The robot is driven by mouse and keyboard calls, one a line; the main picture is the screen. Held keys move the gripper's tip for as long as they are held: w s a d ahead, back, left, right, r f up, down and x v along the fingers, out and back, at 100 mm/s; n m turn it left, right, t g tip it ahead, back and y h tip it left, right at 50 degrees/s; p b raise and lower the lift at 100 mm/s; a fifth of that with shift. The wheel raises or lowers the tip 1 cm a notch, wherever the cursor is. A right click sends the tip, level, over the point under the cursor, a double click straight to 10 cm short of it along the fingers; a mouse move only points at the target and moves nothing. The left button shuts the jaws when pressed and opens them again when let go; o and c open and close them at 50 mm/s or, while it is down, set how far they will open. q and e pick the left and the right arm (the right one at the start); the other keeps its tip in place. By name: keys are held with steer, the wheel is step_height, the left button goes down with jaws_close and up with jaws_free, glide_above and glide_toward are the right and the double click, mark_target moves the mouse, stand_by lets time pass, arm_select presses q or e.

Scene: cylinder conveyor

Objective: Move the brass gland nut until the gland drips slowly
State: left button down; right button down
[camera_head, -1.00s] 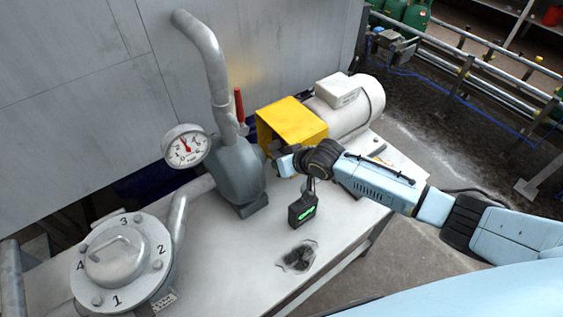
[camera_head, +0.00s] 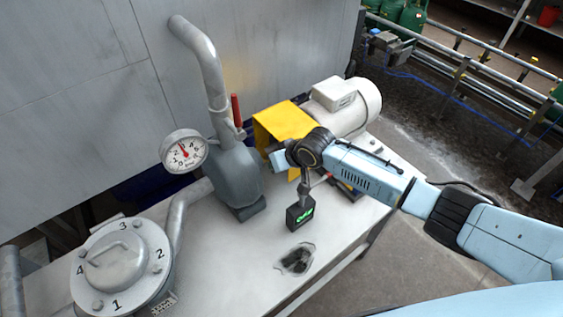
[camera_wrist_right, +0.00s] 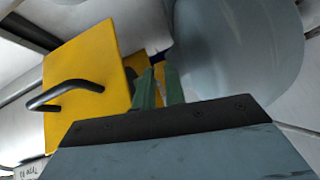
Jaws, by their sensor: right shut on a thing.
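The brass gland nut is not clearly seen; the gland lies between the grey pump (camera_head: 236,178) and the yellow guard (camera_head: 275,124), behind my wrist. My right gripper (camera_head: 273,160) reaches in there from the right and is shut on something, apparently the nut. In the right wrist view its green fingers (camera_wrist_right: 160,88) stand close together beside the pump's grey casing (camera_wrist_right: 240,50); what they grip is hidden. A dark wet patch (camera_head: 296,259) is on the bench top. My left gripper is not in view.
A pressure gauge (camera_head: 184,150) and a red-handled valve (camera_head: 237,112) stand by the pump. A white motor (camera_head: 345,105) is behind the guard. A numbered round cover (camera_head: 118,258) is at lower left. The front bench top (camera_head: 225,265) is mostly clear.

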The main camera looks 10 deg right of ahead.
steer(key=c, duration=1.7)
jaws_free()
steer(key=p+v, duration=0.1)
steer(key=v, duration=1.2)
steer(key=shift+s+d+r, duration=0.1)
steer(key=shift+r, duration=0.05)
